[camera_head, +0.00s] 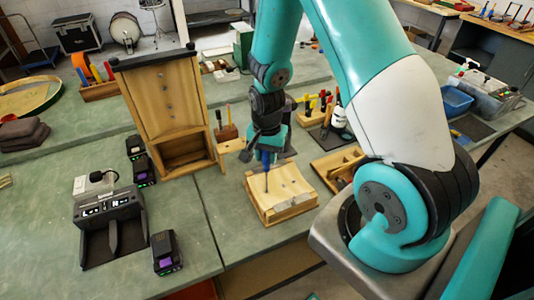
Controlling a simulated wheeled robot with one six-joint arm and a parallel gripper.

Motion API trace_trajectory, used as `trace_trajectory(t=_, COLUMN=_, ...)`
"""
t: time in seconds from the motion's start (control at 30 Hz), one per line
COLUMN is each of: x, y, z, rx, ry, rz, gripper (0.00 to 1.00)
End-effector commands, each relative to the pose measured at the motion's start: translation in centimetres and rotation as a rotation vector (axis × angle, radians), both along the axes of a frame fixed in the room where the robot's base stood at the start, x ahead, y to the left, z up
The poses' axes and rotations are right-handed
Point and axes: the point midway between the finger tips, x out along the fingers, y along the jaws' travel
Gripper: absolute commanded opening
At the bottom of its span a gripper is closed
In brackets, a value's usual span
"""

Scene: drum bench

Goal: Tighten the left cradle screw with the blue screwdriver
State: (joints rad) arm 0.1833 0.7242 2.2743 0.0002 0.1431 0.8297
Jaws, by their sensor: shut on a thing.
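My gripper (267,146) is shut on the blue screwdriver (266,160) and holds it upright, shaft down. The screwdriver stands over the left part of a light wooden block (290,191), which looks like the cradle. Its tip is at or just above the block's top; I cannot tell whether it touches. The left cradle screw is too small to make out, and the tip may cover it. My arm crosses the view above and to the right.
A tall wooden cabinet (168,100) stands close left of the block. A wooden tray (338,166) lies to the right, with a tool rack (318,108) behind. A charger (110,215) and black batteries (165,252) sit at left.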

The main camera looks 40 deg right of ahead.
Motion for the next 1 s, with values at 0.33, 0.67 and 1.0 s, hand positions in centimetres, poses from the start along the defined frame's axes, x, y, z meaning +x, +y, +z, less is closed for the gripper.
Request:
trace_trajectory(t=0.33, x=-0.04, y=-0.01, z=0.02, rx=0.0, ry=0.0, rz=-0.144, gripper=0.01)
trace_trajectory(t=0.67, x=-0.11, y=-0.05, z=0.01, rx=0.0, ry=0.0, rz=-0.437, gripper=0.01)
trace_trajectory(t=1.0, x=-0.15, y=-0.03, z=0.02, rx=0.0, ry=0.0, rz=-0.564, gripper=0.01)
